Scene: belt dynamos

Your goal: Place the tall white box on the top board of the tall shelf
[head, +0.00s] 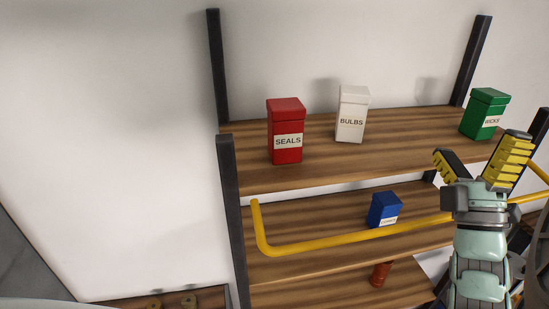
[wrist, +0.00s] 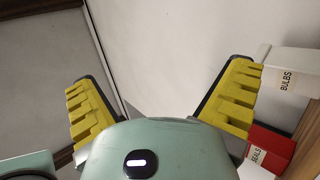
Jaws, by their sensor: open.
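The tall white box (head: 351,116), labelled BULBS, stands upright on the top board (head: 395,133) of the tall shelf, between the red and green boxes. My gripper (head: 478,152) is open and empty, in front of the shelf at the right, apart from the white box. In the wrist view my gripper's yellow-padded fingers (wrist: 165,95) are spread wide with nothing between them. The white box (wrist: 290,75) shows there at the right edge, partly cut off.
A red SEALS box (head: 287,130) stands left of the white box, and a green box (head: 486,114) stands at the right, near my fingers. A blue box (head: 384,210) sits on the board below. A yellow rail (head: 350,237) runs in front of the shelf. Dark posts (head: 217,65) rise at the corners.

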